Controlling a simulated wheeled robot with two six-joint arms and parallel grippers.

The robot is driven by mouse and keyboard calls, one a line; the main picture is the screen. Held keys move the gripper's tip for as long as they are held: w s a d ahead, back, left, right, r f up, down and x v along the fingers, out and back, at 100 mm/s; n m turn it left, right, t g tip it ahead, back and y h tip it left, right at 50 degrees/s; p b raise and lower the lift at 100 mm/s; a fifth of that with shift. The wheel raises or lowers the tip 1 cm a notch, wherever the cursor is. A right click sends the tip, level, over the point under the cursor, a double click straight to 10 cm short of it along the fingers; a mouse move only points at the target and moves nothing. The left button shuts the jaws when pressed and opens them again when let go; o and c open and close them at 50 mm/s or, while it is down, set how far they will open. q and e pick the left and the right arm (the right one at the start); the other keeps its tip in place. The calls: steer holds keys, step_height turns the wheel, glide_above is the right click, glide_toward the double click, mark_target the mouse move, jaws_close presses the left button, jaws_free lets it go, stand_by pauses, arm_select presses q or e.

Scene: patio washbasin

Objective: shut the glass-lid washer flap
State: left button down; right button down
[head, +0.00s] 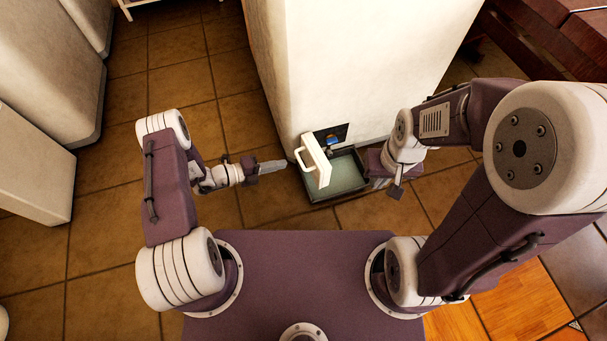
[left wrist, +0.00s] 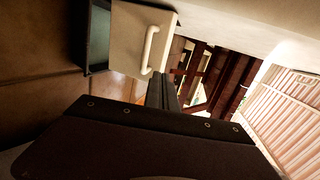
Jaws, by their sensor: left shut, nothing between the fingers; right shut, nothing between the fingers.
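The washer flap (head: 318,160) is a white panel with a white bar handle (head: 304,159). It stands out from a dark opening low in the white block, so it is open. Beside and below it is a dark-rimmed tray-like part with a greenish, glassy surface (head: 347,172). The flap (left wrist: 130,42) and its handle (left wrist: 150,50) also show in the left wrist view. My left gripper (head: 273,167) is shut and empty, pointing at the flap from the left; I cannot tell whether it touches. My right gripper (head: 395,190) is shut and empty, right of the tray-like part.
The tall white block (head: 345,70) rises behind the flap. More white blocks (head: 45,60) stand at the left. Tiled floor (head: 110,215) is clear between them and my left arm. Dark reddish wooden furniture (head: 555,40) is at the top right.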

mark_target(312, 160)
arm_select(q)
steer(key=shift+a+f, duration=0.1)
steer(key=shift+f, duration=0.5)
arm_select(e)
steer(key=shift+f, duration=0.55)
